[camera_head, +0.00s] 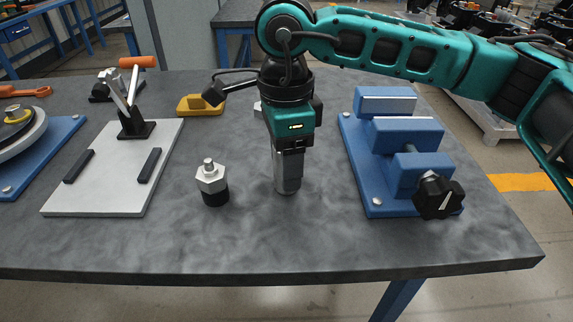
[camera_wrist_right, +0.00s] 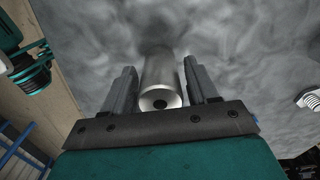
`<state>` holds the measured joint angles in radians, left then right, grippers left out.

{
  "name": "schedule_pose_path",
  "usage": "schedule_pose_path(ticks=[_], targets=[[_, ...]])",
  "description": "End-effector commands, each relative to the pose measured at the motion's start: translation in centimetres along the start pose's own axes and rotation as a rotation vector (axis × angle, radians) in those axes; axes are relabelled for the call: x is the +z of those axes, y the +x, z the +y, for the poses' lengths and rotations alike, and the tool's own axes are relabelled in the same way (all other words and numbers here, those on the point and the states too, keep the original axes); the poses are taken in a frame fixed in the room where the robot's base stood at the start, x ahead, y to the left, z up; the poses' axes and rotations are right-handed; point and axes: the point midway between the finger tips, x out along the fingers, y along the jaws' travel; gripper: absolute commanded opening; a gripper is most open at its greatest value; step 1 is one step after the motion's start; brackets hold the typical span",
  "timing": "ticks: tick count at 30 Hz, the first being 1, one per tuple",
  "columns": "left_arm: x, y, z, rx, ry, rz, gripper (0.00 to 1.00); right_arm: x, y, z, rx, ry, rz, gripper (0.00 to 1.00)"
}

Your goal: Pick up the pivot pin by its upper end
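The pivot pin is a plain silver cylinder (camera_head: 288,183) standing upright on the grey table. In the right wrist view I look down on its upper end (camera_wrist_right: 160,98), a bright ring with a dark hole. My right gripper (camera_head: 288,157) points straight down over the pin. Its two fingers (camera_wrist_right: 161,88) stand on either side of the pin's upper part, with a narrow gap showing on each side, so it looks open around the pin. In the head view the gripper hides the pin's top. My left gripper is not in view.
A hex-topped fitting with a black base (camera_head: 212,184) stands left of the pin. A blue stepped fixture with a black knob (camera_head: 408,170) is to the right. A pale plate with a toggle clamp (camera_head: 110,195) is at left. A yellow part (camera_head: 203,107) lies behind. The front table is clear.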

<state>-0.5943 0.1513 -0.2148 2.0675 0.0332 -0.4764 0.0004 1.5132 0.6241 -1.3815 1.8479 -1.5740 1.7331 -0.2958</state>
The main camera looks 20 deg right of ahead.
Motion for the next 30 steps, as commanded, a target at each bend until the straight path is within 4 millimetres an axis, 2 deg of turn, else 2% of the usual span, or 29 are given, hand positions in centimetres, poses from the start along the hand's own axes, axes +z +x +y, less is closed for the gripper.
schedule_pose_path(ticks=[2, 18, 30], targets=[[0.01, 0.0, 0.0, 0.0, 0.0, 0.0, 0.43, 0.01, -0.02, 0.0, 0.0, 0.0, 0.0, 0.5], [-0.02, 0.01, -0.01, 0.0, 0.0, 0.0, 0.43, 0.03, -0.04, 0.0, 0.0, 0.0, 0.0, 0.0], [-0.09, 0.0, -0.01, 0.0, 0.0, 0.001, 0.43, 0.06, -0.21, -0.05, -0.003, 0.0, -0.002, 0.0]])
